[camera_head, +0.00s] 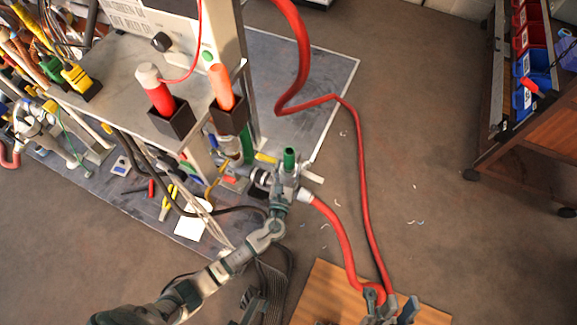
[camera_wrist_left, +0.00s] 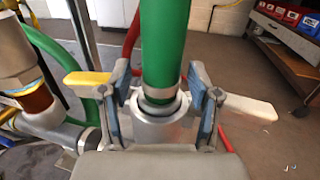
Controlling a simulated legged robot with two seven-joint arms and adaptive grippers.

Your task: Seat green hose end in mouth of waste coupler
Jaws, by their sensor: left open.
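The green hose end (camera_head: 289,159) stands upright by my left gripper (camera_head: 285,187). In the left wrist view the green hose (camera_wrist_left: 165,45) comes down to a metal band, and its lower end meets the round mouth of the silver waste coupler (camera_wrist_left: 152,130). How deep it sits is hidden. A yellow lever (camera_wrist_left: 88,78) and a white lever (camera_wrist_left: 250,107) stick out to either side. My left gripper (camera_wrist_left: 162,105) is open, with one finger on each side of the coupler mouth. My right gripper (camera_head: 382,307) is at the bottom by the red hose; its grip is unclear.
A red hose (camera_head: 340,230) with a white collar runs from near the coupler to the wooden board (camera_head: 325,290). A metal bench (camera_head: 115,75) with dark holders stands left. Tools lie on the grey mat (camera_head: 320,75). A cart (camera_head: 535,130) stands right; floor between is mostly clear.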

